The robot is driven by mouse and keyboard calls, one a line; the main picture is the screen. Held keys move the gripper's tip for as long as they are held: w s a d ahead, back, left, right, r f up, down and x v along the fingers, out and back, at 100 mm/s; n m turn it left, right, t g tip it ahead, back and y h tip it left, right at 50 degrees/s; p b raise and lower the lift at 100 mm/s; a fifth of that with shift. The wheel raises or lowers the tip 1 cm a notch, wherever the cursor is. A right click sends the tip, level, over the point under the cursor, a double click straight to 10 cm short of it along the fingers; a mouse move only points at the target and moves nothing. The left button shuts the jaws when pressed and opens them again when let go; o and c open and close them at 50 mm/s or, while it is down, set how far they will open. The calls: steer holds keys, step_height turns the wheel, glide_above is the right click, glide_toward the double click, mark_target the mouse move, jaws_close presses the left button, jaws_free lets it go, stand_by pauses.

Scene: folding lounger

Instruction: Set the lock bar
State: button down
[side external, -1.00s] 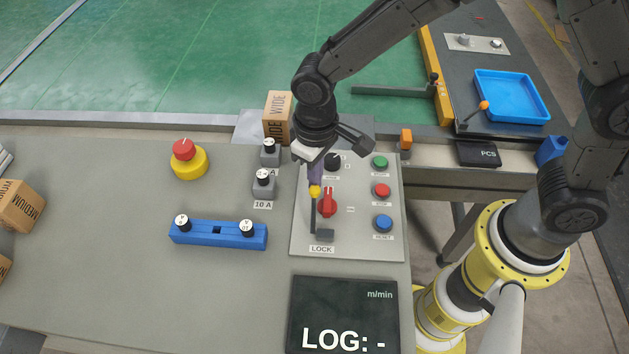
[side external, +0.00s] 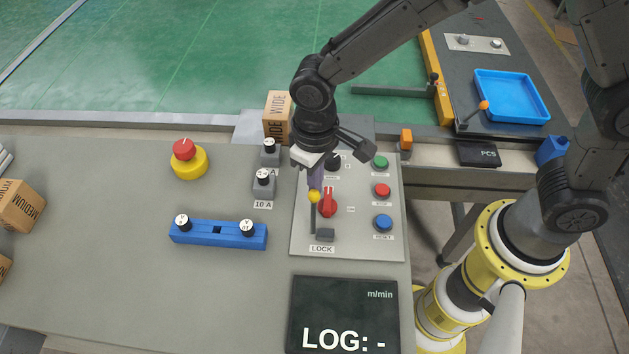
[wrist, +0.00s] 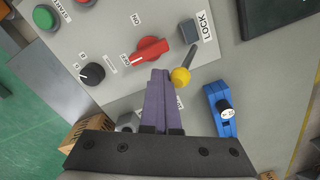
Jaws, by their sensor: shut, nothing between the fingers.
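The lock bar is a dark lever with a yellow ball knob (side external: 314,197), on the grey panel above the LOCK label (side external: 321,248). Its dark block (side external: 325,235) stands beside the lever's lower end. In the wrist view the yellow knob (wrist: 180,76) is just right of my fingertips, with the lever running up toward the block (wrist: 187,31). My gripper (side external: 315,187) points down at the knob, its purple fingers shut together and empty. The fingertips (wrist: 161,73) are close beside the knob; whether they touch it I cannot tell.
A red rotary switch (side external: 327,203) sits close right of the lever. A black knob (side external: 333,162) and green (side external: 380,162), red (side external: 382,191) and blue (side external: 383,223) buttons share the panel. A blue block (side external: 218,235) lies left; a dark display (side external: 343,315) is below, reading "LOG: -".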

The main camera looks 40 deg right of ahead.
mark_target(313, 216)
steer(key=shift+s+a+r, duration=0.3)
steer(key=shift+s+a, duration=0.05)
steer(key=shift+a, duration=0.05)
steer(key=shift+s+a, duration=0.1)
stand_by(0.3)
steer(key=shift+s+a+r, duration=0.2)
steer(key=shift+s+a, duration=0.9)
steer(key=shift+w+d+r, duration=0.15)
steer(key=shift+r, duration=1.15)
steer(key=shift+w+d+r, duration=0.1)
steer(key=shift+w+r, duration=0.05)
steer(key=shift+r, duration=1.2)
steer(key=shift+w+d+r, duration=0.15)
steer(key=shift+r, duration=1.15)
